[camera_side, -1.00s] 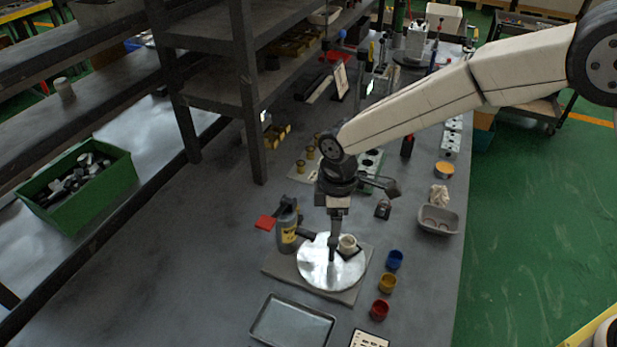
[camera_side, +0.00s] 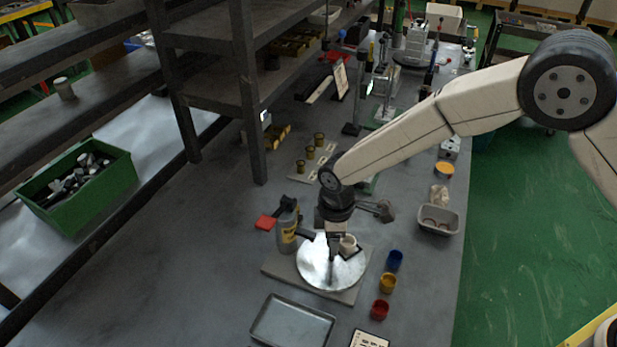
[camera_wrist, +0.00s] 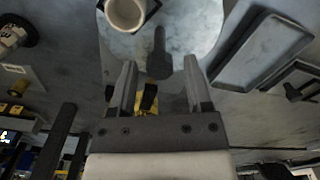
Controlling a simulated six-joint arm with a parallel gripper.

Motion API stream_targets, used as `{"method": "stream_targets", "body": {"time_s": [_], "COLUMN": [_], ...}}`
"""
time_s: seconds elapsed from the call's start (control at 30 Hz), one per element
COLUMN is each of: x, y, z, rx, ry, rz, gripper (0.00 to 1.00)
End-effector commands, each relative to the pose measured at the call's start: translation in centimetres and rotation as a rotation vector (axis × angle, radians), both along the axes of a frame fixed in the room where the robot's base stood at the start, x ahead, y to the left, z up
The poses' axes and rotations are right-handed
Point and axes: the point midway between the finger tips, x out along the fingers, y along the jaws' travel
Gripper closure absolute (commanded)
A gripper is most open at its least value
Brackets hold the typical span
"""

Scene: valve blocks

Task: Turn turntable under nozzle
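The turntable (camera_side: 318,274) is a shiny silver disc on a grey base plate, and its pale top also fills the upper part of the wrist view (camera_wrist: 190,22). A cream ring-shaped part (camera_side: 348,243) sits in a dark holder on it; it shows in the wrist view (camera_wrist: 126,12). A dark upright peg (camera_wrist: 160,55) stands on the disc. The grey dispenser (camera_side: 288,232) with a yellow label stands left of the disc; its nozzle tip is hard to make out. My gripper (camera_wrist: 160,66) is open over the disc, its fingers either side of the peg, with visible gaps.
A metal tray (camera_side: 292,322) lies in front of the turntable. Blue (camera_side: 395,259), yellow (camera_side: 387,282) and red (camera_side: 380,309) cups stand on its right. A grey bin (camera_side: 438,220) is further right. Dark shelving (camera_side: 250,110) stands behind left. The bench left of the tray is clear.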

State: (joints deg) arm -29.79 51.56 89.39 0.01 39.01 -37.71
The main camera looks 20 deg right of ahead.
Motion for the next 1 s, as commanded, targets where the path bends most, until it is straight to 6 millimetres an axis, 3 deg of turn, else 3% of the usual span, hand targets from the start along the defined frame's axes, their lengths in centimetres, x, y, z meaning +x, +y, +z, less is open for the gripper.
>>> {"method": "stream_targets", "body": {"time_s": [0.03, 0.17, 0.2, 1.0], "x": [0.00, 0.00, 0.00, -0.01], "y": [0.00, 0.00, 0.00, 0.00], "z": [0.01, 0.02, 0.02, 0.06], "rx": [0.000, 0.000, 0.000, 0.000], "ry": [0.000, 0.000, 0.000, 0.000], "rz": [0.000, 0.000, 0.000, 0.000], "gripper": [0.56, 0.98, 1.00, 1.00]}}
